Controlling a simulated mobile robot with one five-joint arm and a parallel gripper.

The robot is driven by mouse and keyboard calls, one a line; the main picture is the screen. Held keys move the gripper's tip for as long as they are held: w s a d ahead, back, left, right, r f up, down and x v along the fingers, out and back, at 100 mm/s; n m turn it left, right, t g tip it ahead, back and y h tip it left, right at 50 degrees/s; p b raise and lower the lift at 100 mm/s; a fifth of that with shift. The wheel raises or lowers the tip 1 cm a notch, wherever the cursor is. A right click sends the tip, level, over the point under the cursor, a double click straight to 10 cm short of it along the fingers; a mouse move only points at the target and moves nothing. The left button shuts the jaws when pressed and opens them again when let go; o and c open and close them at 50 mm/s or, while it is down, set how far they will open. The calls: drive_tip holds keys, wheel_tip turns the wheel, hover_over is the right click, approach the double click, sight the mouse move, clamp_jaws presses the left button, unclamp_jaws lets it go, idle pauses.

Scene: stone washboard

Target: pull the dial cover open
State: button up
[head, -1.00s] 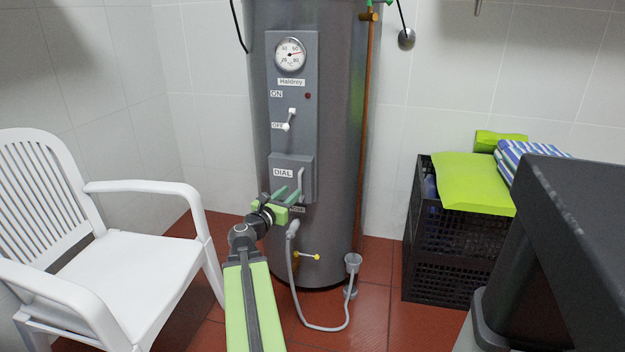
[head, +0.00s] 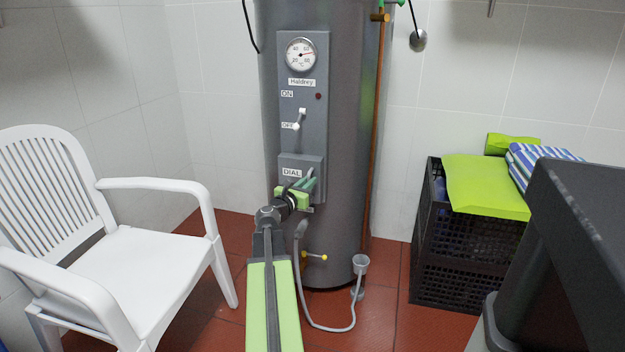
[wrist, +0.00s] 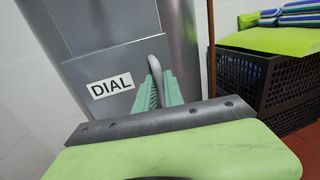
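The dial cover (head: 288,164) is a grey panel marked DIAL, low on the front of the grey water heater (head: 348,130). It looks closed. In the wrist view the cover (wrist: 90,55) fills the upper left, with its pale upright bar handle (wrist: 156,62) at the right side. My gripper (head: 310,182) is at this handle, its green fingers one on each side of it. In the wrist view the gripper (wrist: 160,80) looks closed around the handle, whose rounded top shows above the fingertips. The fingers hide the handle's lower part.
A white plastic chair (head: 150,265) stands at the left. A black crate (head: 465,245) with green and striped cloths stands at the right, behind a dark surface (head: 575,255). A grey hose (head: 312,318) hangs below the heater. Red floor shows between.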

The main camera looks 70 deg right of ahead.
clamp_jaws()
drive_tip(key=shift+w, duration=0.15)
idle(0.9)
